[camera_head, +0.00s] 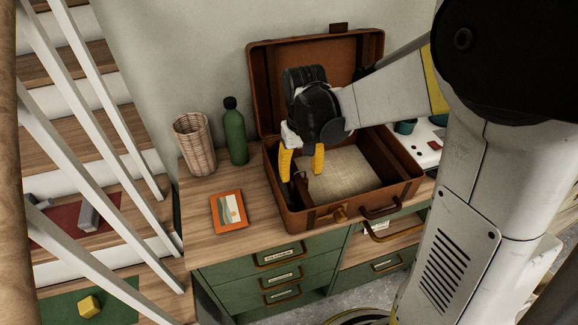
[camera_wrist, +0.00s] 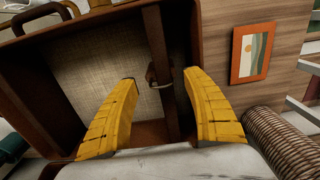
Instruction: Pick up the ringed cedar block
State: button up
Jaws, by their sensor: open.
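An open brown suitcase (camera_head: 400,165) stands on the wooden bench top, and my gripper (camera_head: 302,172) points down into its left part. The gripper is open and empty, with its yellow fingers apart. In the wrist view, a small dark brown piece with a pale metal ring, likely the ringed cedar block (camera_wrist: 152,76), shows between the fingertips (camera_wrist: 161,77), beside a brown strip or divider (camera_wrist: 156,40). Neither finger visibly touches it. In the head view a brown shape shows just below the fingers, but I cannot tell block from divider there.
A green bottle (camera_head: 235,135), a wicker basket (camera_head: 194,142) and an orange-framed picture (camera_head: 229,211) stand or lie left of the suitcase. The suitcase walls enclose the gripper closely. Green drawers (camera_head: 262,262) are below, and white stair railings (camera_head: 85,100) are at far left.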

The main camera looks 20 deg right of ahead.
aim_at(303, 181)
notch_tip(303, 181, down, 5)
jog(key=shift+f+b, duration=0.1)
jog(key=shift+b, duration=0.8)
notch_tip(303, 181, down, 5)
jog(key=b, duration=0.3)
jog(key=shift+f, duration=0.15)
jog(key=c, duration=0.9)
jog(key=shift+r+p, duration=0.45)
jog(key=shift+r, duration=0.2)
jog(key=r, duration=0.1)
jog(key=r+p, duration=0.2)
jog(key=r, duration=0.1)
jog(key=shift+s+d, duration=0.15)
jog(key=shift+d, duration=0.2)
jog(key=d+r+p, duration=0.1)
jog(key=d+r, duration=0.1)
jog(key=d, duration=0.1)
jog(key=s+d+r+p, duration=0.1)
jog(key=d+r, duration=0.1)
jog(key=d, duration=0.2)
jog(key=s+d+r+p, duration=0.1)
jog(key=d+r, duration=0.1)
jog(key=d, duration=0.1)
jog(key=shift+s+d, duration=0.2)
jog(key=shift+d, duration=0.1)
